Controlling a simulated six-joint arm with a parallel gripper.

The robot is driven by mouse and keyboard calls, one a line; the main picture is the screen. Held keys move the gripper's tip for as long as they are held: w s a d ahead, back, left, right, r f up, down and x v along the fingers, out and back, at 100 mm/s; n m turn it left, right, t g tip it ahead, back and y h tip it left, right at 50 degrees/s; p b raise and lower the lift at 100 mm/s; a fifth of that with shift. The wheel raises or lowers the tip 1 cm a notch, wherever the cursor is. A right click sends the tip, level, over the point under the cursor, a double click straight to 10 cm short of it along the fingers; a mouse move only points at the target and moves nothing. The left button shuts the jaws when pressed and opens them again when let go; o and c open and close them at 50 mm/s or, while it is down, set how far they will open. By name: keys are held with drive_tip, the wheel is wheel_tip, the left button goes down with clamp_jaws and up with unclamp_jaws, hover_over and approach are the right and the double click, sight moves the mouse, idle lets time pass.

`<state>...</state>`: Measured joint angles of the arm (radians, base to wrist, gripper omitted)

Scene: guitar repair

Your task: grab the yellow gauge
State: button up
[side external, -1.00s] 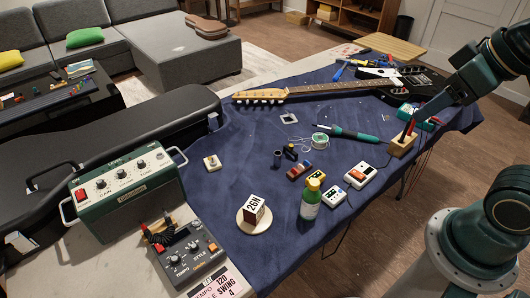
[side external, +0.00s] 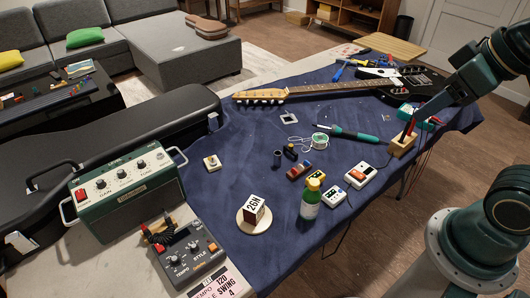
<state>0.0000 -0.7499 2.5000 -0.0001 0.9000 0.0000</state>
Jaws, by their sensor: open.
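I cannot pick out a yellow gauge with certainty at this size. A small wooden block (side external: 401,146) on the right of the blue cloth holds upright slim pieces, one of them red. My gripper (side external: 418,113) reaches down from the right, just above this block in the picture. It looks open, with nothing seen between its fingers. The fingertips are small and overlap the items behind them, so their exact distance from the block is unclear.
A blue cloth (side external: 238,183) covers the bench. A guitar (side external: 330,89) lies at the back. A green amplifier (side external: 125,190) is at left.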

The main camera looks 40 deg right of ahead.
drive_tip(key=n+g+y, duration=0.4)
drive_tip(key=n+g, duration=0.2)
drive_tip(key=n, duration=1.1)
hover_over(320, 174)
drive_tip(key=d, duration=0.3)
wheel_tip(320, 174, down, 22)
drive_tip(key=shift+d+f+n+y, duration=0.3)
drive_tip(key=shift+f+n, duration=0.2)
drive_tip(key=shift+f, duration=0.15)
drive_tip(key=shift+a, duration=0.1)
drive_tip(key=shift+x, duration=4.3)
drive_tip(key=shift+w+f, duration=0.1)
drive_tip(key=shift+w, duration=0.1)
